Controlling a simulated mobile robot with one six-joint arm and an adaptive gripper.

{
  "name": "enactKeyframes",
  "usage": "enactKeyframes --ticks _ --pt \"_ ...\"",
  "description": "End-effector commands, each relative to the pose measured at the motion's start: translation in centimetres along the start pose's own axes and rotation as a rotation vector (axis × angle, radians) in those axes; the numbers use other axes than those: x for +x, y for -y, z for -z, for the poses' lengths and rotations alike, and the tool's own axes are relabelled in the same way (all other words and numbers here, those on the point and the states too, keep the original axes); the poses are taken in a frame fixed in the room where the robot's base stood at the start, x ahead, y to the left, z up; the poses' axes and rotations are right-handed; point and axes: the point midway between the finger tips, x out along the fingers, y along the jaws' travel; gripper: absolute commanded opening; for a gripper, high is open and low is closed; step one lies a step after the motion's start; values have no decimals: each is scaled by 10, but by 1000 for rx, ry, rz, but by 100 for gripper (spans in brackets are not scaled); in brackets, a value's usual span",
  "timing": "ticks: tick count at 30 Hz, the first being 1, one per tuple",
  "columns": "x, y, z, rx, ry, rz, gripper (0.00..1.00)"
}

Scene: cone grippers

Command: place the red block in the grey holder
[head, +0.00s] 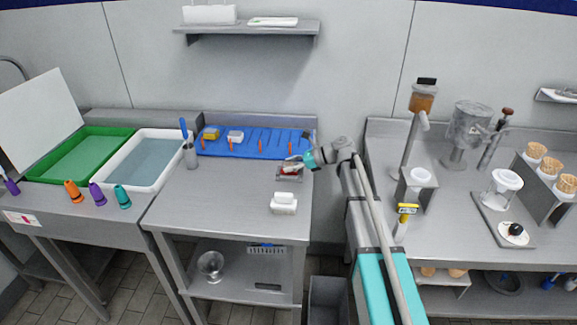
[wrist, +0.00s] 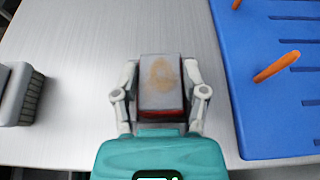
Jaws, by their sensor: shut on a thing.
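The red block (wrist: 160,88) is between the two fingers of my gripper (wrist: 160,76) in the wrist view. Its top is grey with a brownish stain, and its red side shows on the near face. In the head view my gripper (head: 297,160) is at the back right of the middle table, and a bit of red shows under it. In the wrist view the holder is hidden.
A blue board (head: 262,143) with orange pegs and two small blocks lies behind. A white brush-like block (head: 284,203) stands in front of the holder; its bristles show in the wrist view (wrist: 22,98). A grey cup (head: 190,155) stands left. The table's front left is clear.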

Motion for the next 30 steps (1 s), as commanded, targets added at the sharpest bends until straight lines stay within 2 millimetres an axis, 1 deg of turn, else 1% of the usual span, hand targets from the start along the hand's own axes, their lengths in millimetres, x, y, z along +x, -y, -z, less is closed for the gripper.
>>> enactKeyframes --ticks 5,6,10,11,26,29,30 --pt "2 0 4 0 0 0 6" --pt "1 0 3 0 0 0 64" --pt "1 0 3 0 0 0 88" --pt "1 0 3 0 0 0 91" --pt "0 0 1 0 0 0 91" --pt "-2 0 -2 0 0 1 91" --pt "-6 0 -1 1 0 1 91"
